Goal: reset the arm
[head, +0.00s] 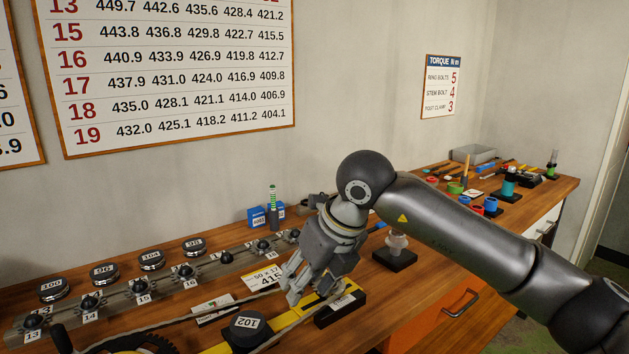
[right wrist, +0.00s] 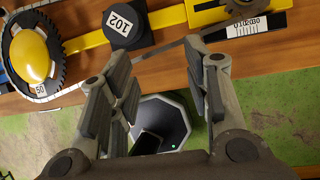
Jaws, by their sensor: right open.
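My right arm comes in from the right edge of the head view and bends at a dark round joint. Its gripper (head: 306,292) points down over the front of the workbench (head: 420,290), near a yellow bar and a black block. In the right wrist view the two fingers of this gripper (right wrist: 160,58) stand apart with nothing between them. The bench edge and the green floor lie behind the fingers there. From these views I cannot tell the exact height above the bench. My left gripper is not in view.
A black block marked 102 (head: 247,328) sits by the yellow bar (head: 290,316). A toothed ring with a yellow dome (right wrist: 32,52) lies left in the wrist view. A clear-topped piece on a black base (head: 395,256) stands near the forearm.

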